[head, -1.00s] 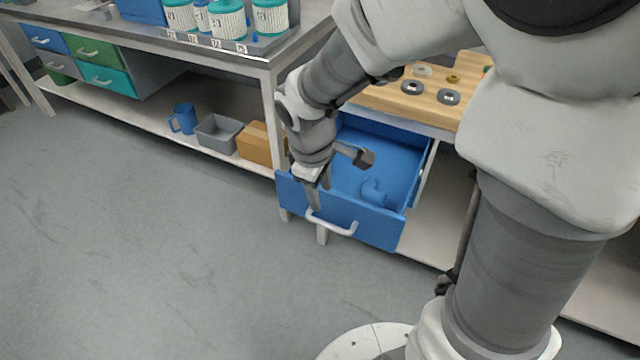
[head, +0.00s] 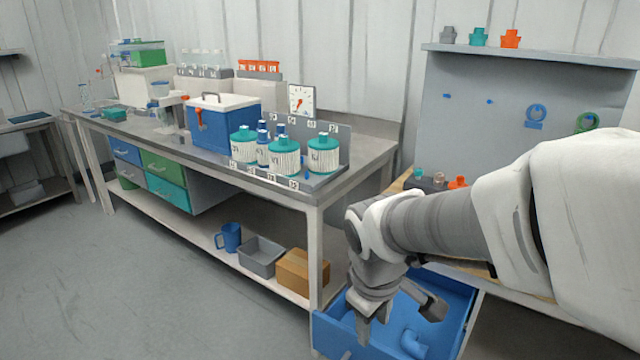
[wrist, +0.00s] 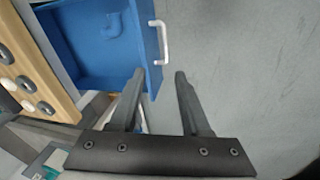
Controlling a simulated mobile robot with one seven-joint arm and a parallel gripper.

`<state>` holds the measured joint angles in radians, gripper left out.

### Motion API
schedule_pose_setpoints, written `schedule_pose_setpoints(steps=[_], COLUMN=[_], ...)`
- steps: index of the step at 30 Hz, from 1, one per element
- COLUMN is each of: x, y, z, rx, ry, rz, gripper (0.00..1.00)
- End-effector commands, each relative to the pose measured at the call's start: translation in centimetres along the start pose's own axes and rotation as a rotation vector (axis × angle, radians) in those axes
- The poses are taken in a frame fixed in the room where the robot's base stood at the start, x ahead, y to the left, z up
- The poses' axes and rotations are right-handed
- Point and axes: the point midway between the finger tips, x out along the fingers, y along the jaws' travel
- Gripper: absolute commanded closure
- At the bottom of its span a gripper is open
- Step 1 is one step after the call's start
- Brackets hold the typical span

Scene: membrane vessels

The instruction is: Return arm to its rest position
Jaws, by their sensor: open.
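My gripper (wrist: 160,92) is open in the wrist view, with nothing between its two fingers. In the head view my gripper (head: 362,325) points down, in front of the open blue drawer (head: 460,305). The drawer holds a blue pipe elbow (head: 412,343), which also shows in the wrist view (wrist: 112,25). The drawer's pale handle (wrist: 160,42) lies ahead of the fingers in the wrist view, apart from them. In the head view my arm reaches in from the right and hides part of the wooden worktop.
A long bench carries a blue cooler (head: 222,128) and several teal-capped vessels (head: 284,157). A mug (head: 228,238), a grey bin (head: 262,256) and a cardboard box (head: 303,272) sit on its lower shelf. The floor (head: 130,290) at the left is clear.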

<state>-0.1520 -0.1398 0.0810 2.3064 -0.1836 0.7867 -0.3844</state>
Motion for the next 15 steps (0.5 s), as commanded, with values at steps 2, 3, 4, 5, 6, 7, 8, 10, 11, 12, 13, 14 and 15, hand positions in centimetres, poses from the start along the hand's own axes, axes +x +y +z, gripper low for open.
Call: schedule_pose_setpoints(steps=[2,3,4,5,6,7,8,10,11,12,13,14,15], x=[-2.1,-2.9,-3.5,-4.2,-4.9,-5.5,-6.0,-7.0,-7.4,-7.8,-8.2,-8.5,-8.8], y=[0.4,0.5,0.5,0.5,0.5,0.4,0.4,0.1,0.0,-0.2,-0.3,-0.4,-0.6], z=[1.5,2.2,2.8,3.3,4.1,4.6,5.1,6.2,6.7,7.2,7.6,8.0,8.5], rx=[0.114,0.171,0.213,0.255,0.311,0.351,0.391,0.477,0.511,0.554,0.585,0.616,0.654], ry=[0.041,0.059,0.074,0.088,0.108,0.123,0.139,0.172,0.185,0.203,0.218,0.231,0.248], rz=[0.017,0.022,0.025,0.028,0.030,0.032,0.033,0.032,0.032,0.030,0.029,0.028,0.025], gripper=[0.53,0.53,0.53,0.53,0.53,0.53,0.53,0.53,0.53,0.53,0.53,0.53,0.53])
